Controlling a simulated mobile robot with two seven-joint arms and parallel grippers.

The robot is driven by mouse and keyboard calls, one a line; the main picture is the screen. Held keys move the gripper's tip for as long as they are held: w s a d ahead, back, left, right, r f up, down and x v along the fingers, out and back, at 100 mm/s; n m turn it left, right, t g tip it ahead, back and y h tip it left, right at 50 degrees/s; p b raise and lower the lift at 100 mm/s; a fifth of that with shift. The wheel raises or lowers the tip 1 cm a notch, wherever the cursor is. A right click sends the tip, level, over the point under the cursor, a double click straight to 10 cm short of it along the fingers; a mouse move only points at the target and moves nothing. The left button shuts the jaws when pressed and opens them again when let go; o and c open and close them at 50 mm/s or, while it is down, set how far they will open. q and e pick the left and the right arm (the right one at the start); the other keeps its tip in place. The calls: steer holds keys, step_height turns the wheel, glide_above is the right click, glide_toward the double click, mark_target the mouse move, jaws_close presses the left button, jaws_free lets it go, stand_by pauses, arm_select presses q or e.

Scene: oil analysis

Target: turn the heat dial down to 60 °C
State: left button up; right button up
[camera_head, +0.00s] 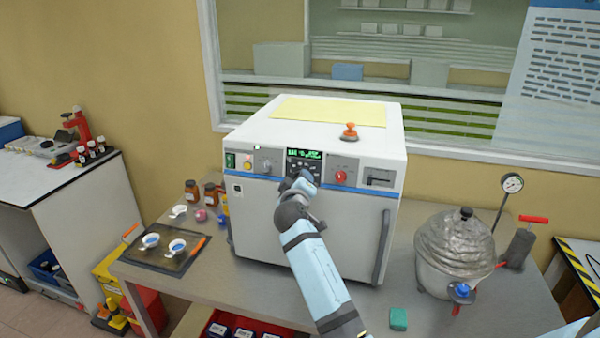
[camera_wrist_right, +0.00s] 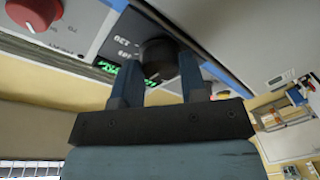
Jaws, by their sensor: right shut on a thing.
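The heat dial is a round black knob (camera_wrist_right: 156,52) on the front panel of the white oven (camera_head: 258,218). In the right wrist view it sits between the two fingers of my right gripper (camera_wrist_right: 160,72), which is shut on it. Printed numbers, including 120, show beside the knob, but the pointer's setting cannot be read. In the head view my right gripper (camera_head: 303,182) is at the panel just below the green-lit display (camera_head: 304,154) and hides the dial. The display's digits are too small to read. My left gripper is not in view.
A red knob (camera_head: 341,177) is right of the display. An orange-handled stamp-like object (camera_head: 349,132) and a yellow sheet (camera_head: 328,111) lie on the oven. A foil-wrapped pot (camera_head: 455,245) stands right; a dark tray (camera_head: 145,258) with cups lies left. Bench space right of the oven is partly clear.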

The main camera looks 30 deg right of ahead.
steer(key=n+p, duration=0.2)
steer(key=shift+d+r+n+y, duration=0.1)
steer(key=shift+n+y, duration=0.2)
steer(key=shift+y, duration=0.1)
steer(key=o, duration=0.9)
